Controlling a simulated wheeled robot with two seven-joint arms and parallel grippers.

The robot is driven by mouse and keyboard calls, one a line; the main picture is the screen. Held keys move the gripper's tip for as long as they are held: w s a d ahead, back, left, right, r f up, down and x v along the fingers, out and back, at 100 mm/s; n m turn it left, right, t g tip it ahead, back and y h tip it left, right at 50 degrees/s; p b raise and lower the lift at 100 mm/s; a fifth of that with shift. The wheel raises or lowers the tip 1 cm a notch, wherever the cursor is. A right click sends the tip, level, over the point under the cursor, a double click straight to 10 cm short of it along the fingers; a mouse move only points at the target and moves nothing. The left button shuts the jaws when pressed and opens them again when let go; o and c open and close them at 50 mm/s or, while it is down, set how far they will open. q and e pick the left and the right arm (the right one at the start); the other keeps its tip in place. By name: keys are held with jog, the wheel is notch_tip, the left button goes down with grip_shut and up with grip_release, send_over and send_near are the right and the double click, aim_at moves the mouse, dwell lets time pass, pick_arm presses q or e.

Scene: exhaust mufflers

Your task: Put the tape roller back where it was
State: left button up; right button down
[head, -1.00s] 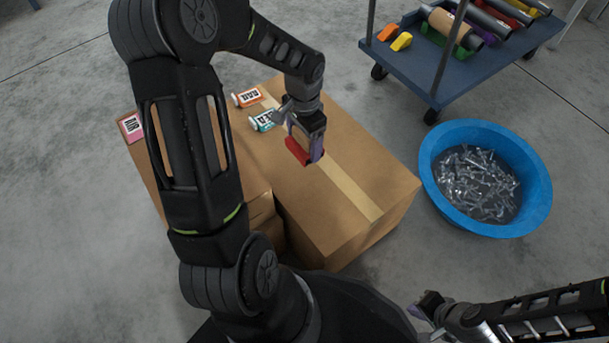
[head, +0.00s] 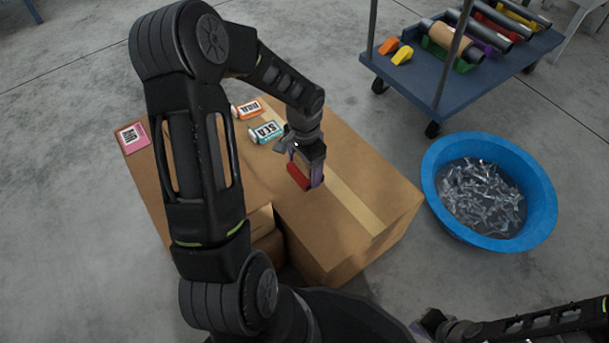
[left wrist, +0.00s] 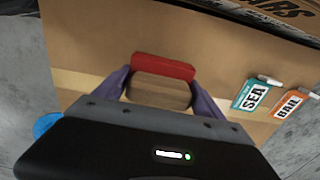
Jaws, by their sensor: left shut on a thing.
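The tape roller (head: 298,177) has a red edge and a brown roll. My left gripper (head: 308,174) is shut on it, over the top of the large cardboard box (head: 347,237), left of the pale tape strip. In the left wrist view the tape roller (left wrist: 163,68) sits between the two purple fingers, its brown roll facing the camera. I cannot tell whether it touches the box. My right gripper (head: 428,325) is at the bottom edge of the head view, partly cut off, far from the roller; its fingers are unclear.
A pink label (head: 131,136) is on the left box. A blue tub (head: 544,218) of metal parts and a blue cart (head: 415,78) stand at the right.

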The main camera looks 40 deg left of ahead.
aim_at(305, 176)
pick_arm(q)
jog(key=shift+f+b, duration=0.6)
jog(key=shift+f, duration=1.3)
jog(key=shift+f, duration=0.1)
jog(key=o, duration=1.6)
jog(key=shift+c, duration=0.2)
jog(key=shift+r, duration=0.6)
notch_tip(305, 176, up, 11)
jog(key=p, duration=0.4)
jog(key=shift+p, duration=0.4)
